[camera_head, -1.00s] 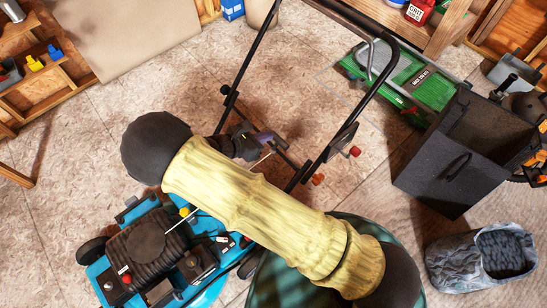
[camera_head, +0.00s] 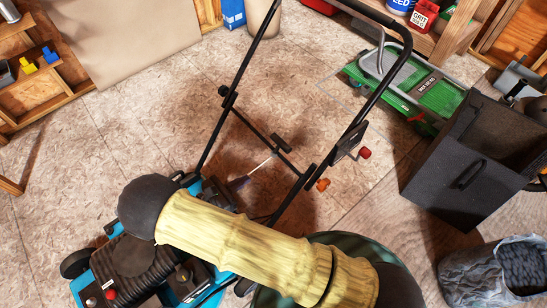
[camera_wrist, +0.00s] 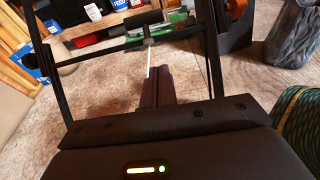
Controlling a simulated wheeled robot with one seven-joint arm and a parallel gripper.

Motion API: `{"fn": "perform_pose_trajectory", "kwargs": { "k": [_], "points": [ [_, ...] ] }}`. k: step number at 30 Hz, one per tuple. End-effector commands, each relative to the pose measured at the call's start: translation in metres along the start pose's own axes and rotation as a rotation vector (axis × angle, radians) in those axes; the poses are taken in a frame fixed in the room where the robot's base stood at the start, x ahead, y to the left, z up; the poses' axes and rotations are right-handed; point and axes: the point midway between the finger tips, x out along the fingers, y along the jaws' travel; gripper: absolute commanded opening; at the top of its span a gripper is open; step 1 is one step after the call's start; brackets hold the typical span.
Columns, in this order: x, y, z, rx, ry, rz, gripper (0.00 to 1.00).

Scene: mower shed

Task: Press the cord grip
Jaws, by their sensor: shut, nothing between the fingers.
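The cord grip (camera_head: 281,143), a short black bar, is by the crossbar of the mower handle (camera_head: 235,100) in the head view. A thin pale cord (camera_head: 262,162) runs from it toward the mower (camera_head: 100,285), a blue machine with a black ribbed engine cover. In the wrist view the grip (camera_wrist: 143,26) is a dark bar at top middle, with the cord (camera_wrist: 149,60) below it. My gripper (camera_wrist: 157,72) is shut and empty, its fingers pointing toward the grip and apart from it. In the head view only its fingertips (camera_head: 238,184) show; my arm hides the rest.
A black grass box (camera_head: 450,175) stands at the right, with a grey sack-like container (camera_head: 495,275) below it. A green machine (camera_head: 425,90) lies behind the handle. Shelves (camera_head: 40,85) stand at the left. The floor (camera_head: 90,150) left of the handle is clear.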

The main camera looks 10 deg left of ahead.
Motion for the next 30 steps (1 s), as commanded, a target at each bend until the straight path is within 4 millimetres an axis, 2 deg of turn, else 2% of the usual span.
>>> {"fn": "perform_pose_trajectory", "kwargs": {
  "k": [5, 8, 23, 30],
  "points": [
    [0.007, 0.000, 0.000, 0.000, -0.001, -0.001, 0.00],
    [0.018, 0.000, -0.001, -0.001, 0.000, -0.002, 0.00],
    [0.104, -0.001, -0.001, -0.001, 0.001, -0.003, 0.00],
    [0.125, 0.000, 0.024, 0.001, 0.002, -0.001, 0.00]
  ]
}}
